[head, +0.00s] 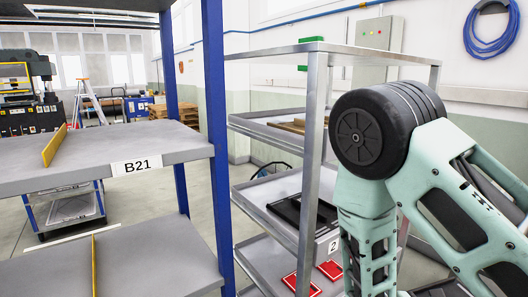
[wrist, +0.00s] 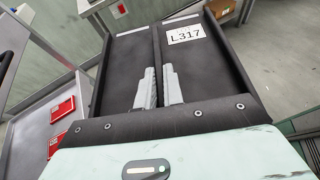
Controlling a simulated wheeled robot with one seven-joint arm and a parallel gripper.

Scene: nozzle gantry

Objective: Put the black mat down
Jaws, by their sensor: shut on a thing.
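The black mat (wrist: 205,62) fills the upper middle of the wrist view. It looks like a dark flat panel with raised edges and a central strip, and carries a white label reading L317. The two grey ribbed fingers of my gripper (wrist: 158,90) are close together over its middle, shut on it at the central strip. The mat appears held out ahead of the palm; I cannot tell whether it touches anything below. In the head view my gripper is hidden below the frame, under my pale green arm.
A grey metal rack (head: 316,130) stands ahead with several tiers. Dark flat items (head: 300,214) lie on its middle tier. Red-framed pieces (head: 302,284) lie on a lower tier and show in the wrist view (wrist: 62,108). A blue-post shelf (head: 110,165) labelled B21 is left, largely clear.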

